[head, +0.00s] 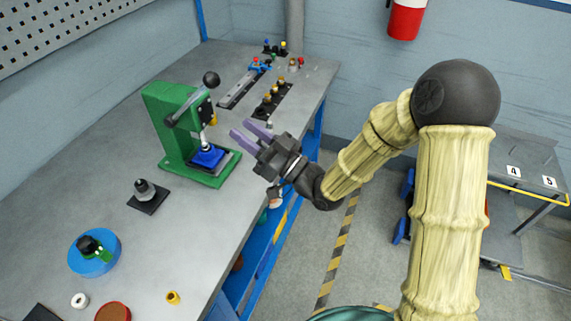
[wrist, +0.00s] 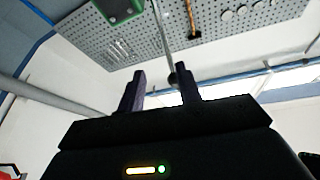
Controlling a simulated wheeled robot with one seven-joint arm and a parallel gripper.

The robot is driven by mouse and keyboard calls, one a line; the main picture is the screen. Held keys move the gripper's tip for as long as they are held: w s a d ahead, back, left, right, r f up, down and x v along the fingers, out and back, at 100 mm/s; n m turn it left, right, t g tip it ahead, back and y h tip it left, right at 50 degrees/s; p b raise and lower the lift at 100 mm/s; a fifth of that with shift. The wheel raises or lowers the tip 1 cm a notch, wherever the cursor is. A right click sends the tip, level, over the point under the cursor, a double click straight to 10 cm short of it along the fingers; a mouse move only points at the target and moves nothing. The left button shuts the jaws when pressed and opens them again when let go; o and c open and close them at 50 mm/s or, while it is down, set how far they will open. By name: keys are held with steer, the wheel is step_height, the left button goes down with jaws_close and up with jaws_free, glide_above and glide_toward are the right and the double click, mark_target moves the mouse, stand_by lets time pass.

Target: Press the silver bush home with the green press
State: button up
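The green press (head: 172,130) stands on the grey workbench. Its lever ends in a black knob (head: 211,79), raised at the upper right. A blue block (head: 208,156) sits on the press base, with a small silver part (head: 207,142) just above it. I cannot tell whether this part is the silver bush or the press ram. My gripper (head: 242,129) is to the right of the press, apart from it, with its purple fingers spread and empty. In the wrist view the fingers (wrist: 160,80) also stand apart with nothing held between them.
A silver and black piece (head: 145,188) stands on a dark pad left of the press. A blue disc (head: 76,262), white ring (head: 79,301), brown disc (head: 113,313) and yellow bush (head: 173,297) lie in front. Racks of small parts (head: 272,98) stand behind my gripper.

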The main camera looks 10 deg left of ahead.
steer(key=b+v, duration=0.2)
steer(key=v, duration=0.8)
steer(key=shift+d+b, duration=0.25)
steer(key=shift+b, duration=0.05)
steer(key=shift+f, duration=0.2)
